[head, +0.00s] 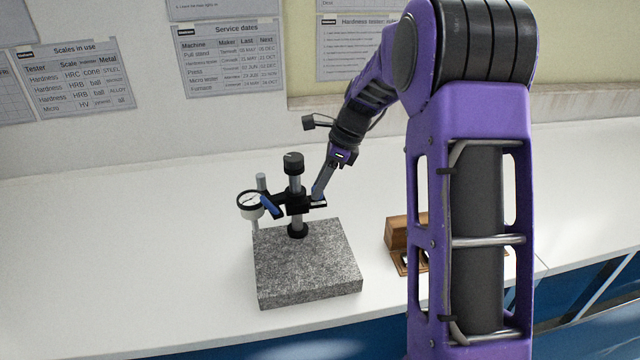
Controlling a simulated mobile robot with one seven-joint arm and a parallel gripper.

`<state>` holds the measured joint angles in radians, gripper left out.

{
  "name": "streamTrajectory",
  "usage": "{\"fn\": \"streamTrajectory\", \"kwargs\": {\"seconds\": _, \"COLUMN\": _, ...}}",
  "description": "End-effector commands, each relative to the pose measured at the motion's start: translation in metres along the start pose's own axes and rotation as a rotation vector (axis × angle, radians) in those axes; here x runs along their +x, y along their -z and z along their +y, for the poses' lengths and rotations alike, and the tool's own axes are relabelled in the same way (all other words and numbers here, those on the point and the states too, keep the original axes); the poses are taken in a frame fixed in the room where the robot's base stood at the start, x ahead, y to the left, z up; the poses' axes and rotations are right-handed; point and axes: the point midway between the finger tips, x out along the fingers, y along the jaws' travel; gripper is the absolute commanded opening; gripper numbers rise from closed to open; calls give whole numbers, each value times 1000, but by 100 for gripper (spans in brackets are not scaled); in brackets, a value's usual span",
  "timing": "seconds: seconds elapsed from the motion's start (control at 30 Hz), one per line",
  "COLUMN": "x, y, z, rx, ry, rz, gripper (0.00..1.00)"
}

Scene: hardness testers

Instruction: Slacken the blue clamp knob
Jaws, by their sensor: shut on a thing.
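A black stand with an upright post (297,222) stands on a grey granite block. A dial gauge (250,203) hangs at the left end of its cross arm. A small bit of blue, the blue clamp knob (317,194), shows at the right end of the cross arm. My gripper (319,199) reaches down from the upper right and is shut on this knob. The fingers hide most of it. A longer blue part (270,206) sits beside the gauge on the left, apart from my gripper.
The granite block (308,284) rests on the white bench (120,250) near its front edge. A wooden block (402,232) stands to the right, partly behind my arm. Printed sheets (229,60) hang on the wall. The bench left of the block is clear.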

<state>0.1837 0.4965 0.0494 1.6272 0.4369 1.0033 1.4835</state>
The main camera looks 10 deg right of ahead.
Motion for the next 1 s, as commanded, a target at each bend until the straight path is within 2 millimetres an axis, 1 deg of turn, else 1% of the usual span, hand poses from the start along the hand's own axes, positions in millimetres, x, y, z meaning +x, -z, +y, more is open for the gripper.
{"fn": "streamTrajectory", "kwargs": {"seconds": 0.27, "x": -3, "y": -1, "z": 0, "rx": -25, "ry": -12, "rz": 1, "gripper": 0}}
{"fn": "streamTrajectory", "kwargs": {"seconds": 0.4, "x": -6, "y": -3, "z": -1, "rx": -125, "ry": -55, "rz": 1, "gripper": 0}}
{"fn": "streamTrajectory", "kwargs": {"seconds": 0.6, "x": -5, "y": -2, "z": -2, "rx": -295, "ry": -125, "rz": 1, "gripper": 0}}
{"fn": "streamTrajectory", "kwargs": {"seconds": 0.7, "x": -3, "y": -2, "z": -3, "rx": -348, "ry": -145, "rz": 0, "gripper": 0}}
{"fn": "streamTrajectory", "kwargs": {"seconds": 1.0, "x": -1, "y": -1, "z": -3, "rx": -370, "ry": -151, "rz": 0, "gripper": 0}}
